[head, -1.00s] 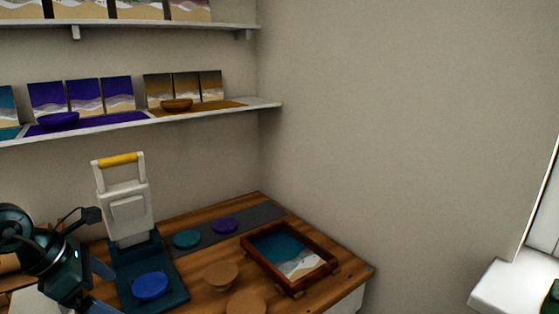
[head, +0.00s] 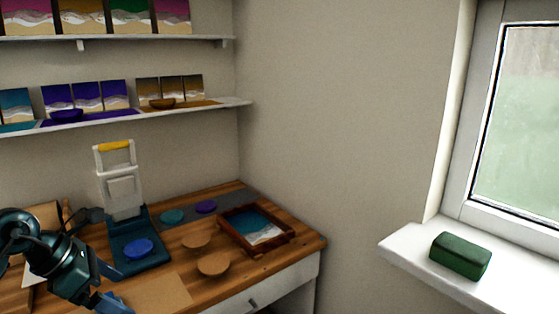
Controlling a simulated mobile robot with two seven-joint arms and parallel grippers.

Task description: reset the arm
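My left gripper (head: 114,288) is at the lower left in the head view, in front of the workbench (head: 285,246). Its arm comes in from the left edge. Two blue-tinted fingers show with a gap between them, and nothing is seen between them. My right arm and gripper are not in view. A white stand with a yellow handle (head: 115,146) rises from a dark teal base (head: 150,261) on the bench. A blue disc-like piece (head: 138,248) lies on that base.
A wooden framed tray (head: 289,236) with a teal and white picture, two tan round pieces (head: 214,264), and teal (head: 172,216) and purple (head: 206,206) pieces lie on the bench. Shelves (head: 150,113) hang above. A green box (head: 460,256) sits on the windowsill (head: 405,245).

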